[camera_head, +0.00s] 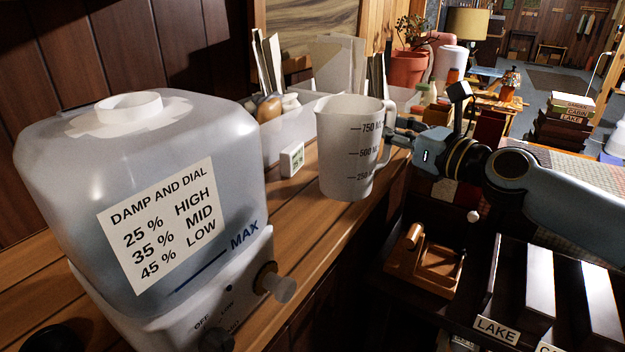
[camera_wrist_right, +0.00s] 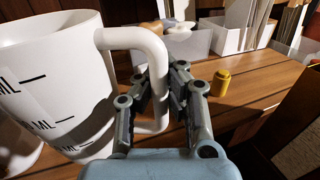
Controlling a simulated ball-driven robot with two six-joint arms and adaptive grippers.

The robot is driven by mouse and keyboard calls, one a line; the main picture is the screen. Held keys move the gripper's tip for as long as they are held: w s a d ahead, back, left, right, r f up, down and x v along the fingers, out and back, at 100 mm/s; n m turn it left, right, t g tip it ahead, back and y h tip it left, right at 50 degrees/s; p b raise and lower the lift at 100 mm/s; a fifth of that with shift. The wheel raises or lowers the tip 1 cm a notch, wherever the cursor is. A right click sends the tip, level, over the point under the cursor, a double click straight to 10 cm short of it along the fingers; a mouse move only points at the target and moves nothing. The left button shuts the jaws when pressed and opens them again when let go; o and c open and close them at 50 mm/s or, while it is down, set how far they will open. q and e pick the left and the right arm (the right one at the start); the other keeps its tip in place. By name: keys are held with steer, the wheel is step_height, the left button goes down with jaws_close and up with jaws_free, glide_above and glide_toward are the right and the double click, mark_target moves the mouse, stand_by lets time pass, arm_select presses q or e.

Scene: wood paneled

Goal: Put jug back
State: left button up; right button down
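The jug (camera_head: 345,150) is a white measuring jug with dark volume marks, upright over the wooden counter to the right of the humidifier. I cannot tell whether its base touches the counter. In the right wrist view the jug (camera_wrist_right: 55,85) fills the left side, with its handle (camera_wrist_right: 135,38) toward my fingers. My right gripper (camera_wrist_right: 166,85) has one finger on each side of the handle's upright part and looks shut on it. In the head view the right gripper (camera_head: 397,133) comes in from the right and is partly hidden behind the handle. My left gripper is not in view.
The humidifier (camera_head: 150,180), with a label and a MAX line, stands at the left. A small white tag (camera_head: 292,160) stands behind the jug, near white bins of papers. A yellow cylinder (camera_wrist_right: 221,82) is right of the fingers. Bare counter (camera_head: 300,225) lies in front.

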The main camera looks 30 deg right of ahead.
steer(key=w+a+f+b, duration=0.2)
steer(key=f, duration=0.1)
steer(key=w+a+f+b, duration=0.2)
steer(key=w+f, duration=0.1)
steer(key=f, duration=0.1)
steer(key=w+a+f+b, duration=0.2)
steer(key=w+f, duration=0.1)
steer(key=shift+w+a+f+b, duration=0.1)
steer(key=shift+a+f+b, duration=0.1)
steer(key=shift+b, duration=0.15)
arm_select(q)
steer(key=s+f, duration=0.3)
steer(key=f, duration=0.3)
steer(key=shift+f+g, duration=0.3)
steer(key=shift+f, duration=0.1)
arm_select(e)
steer(key=shift+r, duration=0.2)
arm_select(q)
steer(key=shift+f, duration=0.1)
arm_select(e)
steer(key=shift+f, duration=0.1)
steer(key=c, duration=2.1)
jaws_free()
steer(key=shift+f, duration=0.15)
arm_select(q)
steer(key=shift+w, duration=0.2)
arm_select(e)
steer(key=o, duration=0.6)
